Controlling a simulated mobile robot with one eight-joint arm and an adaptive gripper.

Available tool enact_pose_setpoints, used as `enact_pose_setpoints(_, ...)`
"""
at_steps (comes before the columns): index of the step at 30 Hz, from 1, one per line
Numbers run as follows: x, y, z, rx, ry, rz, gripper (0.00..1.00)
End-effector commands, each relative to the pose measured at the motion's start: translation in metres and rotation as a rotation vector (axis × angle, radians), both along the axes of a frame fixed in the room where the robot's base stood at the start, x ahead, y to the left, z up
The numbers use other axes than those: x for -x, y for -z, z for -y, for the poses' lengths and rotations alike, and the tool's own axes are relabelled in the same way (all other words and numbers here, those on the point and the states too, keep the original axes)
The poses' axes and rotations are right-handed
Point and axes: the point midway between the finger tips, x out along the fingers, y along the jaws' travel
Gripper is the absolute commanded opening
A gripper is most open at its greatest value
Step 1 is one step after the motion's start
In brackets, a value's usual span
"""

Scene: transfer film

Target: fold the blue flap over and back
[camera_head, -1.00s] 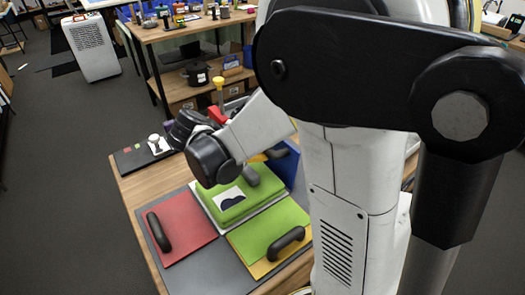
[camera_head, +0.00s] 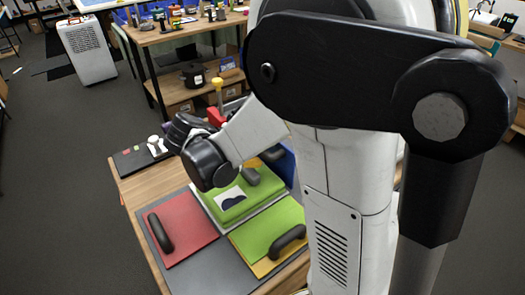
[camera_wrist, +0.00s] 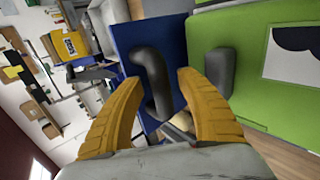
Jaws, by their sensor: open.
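The blue flap (camera_wrist: 128,38) has a black handle (camera_wrist: 153,82) and fills the middle of the wrist view. In the head view only a strip of the blue flap (camera_head: 287,166) shows behind my arm, and it looks raised rather than flat. My gripper (camera_wrist: 158,84) is open, with its yellow fingers on either side of the black handle. I cannot tell whether they touch it. The green pad (camera_head: 229,207) carries a white sheet with a dark shape and a handle of its own. It also shows in the wrist view (camera_wrist: 257,55).
A red flap (camera_head: 188,222) with a black handle lies at the table's left. A green flap (camera_head: 258,233) with a handle lies over a yellow panel at the front right. A dark tray (camera_head: 140,157) with small items sits at the back left.

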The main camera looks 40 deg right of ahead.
Motion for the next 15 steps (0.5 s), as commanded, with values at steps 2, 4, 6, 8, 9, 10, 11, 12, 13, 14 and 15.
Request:
enact_pose_setpoints(2, 0.0, 0.0, 0.0, 0.0, 0.0, 0.0, 0.44)
enact_pose_setpoints(4, 0.0, 0.0, 0.0, 0.0, 0.0, 0.0, 0.44)
enact_pose_setpoints(6, 0.0, -0.001, -0.001, 0.0, 0.0, 0.0, 0.44)
enact_pose_setpoints(8, 0.0, -0.003, -0.004, 0.0, -0.001, 0.0, 0.44)
enact_pose_setpoints(9, 0.0, -0.006, -0.007, 0.0, -0.001, 0.0, 0.44)
enact_pose_setpoints(10, 0.0, -0.008, -0.011, 0.0, -0.001, 0.0, 0.44)
enact_pose_setpoints(11, 0.0, -0.011, -0.015, 0.0, -0.003, 0.0, 0.44)
enact_pose_setpoints(12, 0.0, -0.016, -0.02, 0.0, -0.004, 0.0, 0.44)
enact_pose_setpoints(13, 0.001, -0.02, -0.026, 0.0, -0.004, 0.0, 0.44)
enact_pose_setpoints(14, 0.0, -0.025, -0.031, 0.0, -0.005, -0.001, 0.44)
enact_pose_setpoints(15, 0.001, -0.03, -0.039, 0.0, -0.005, 0.0, 0.44)
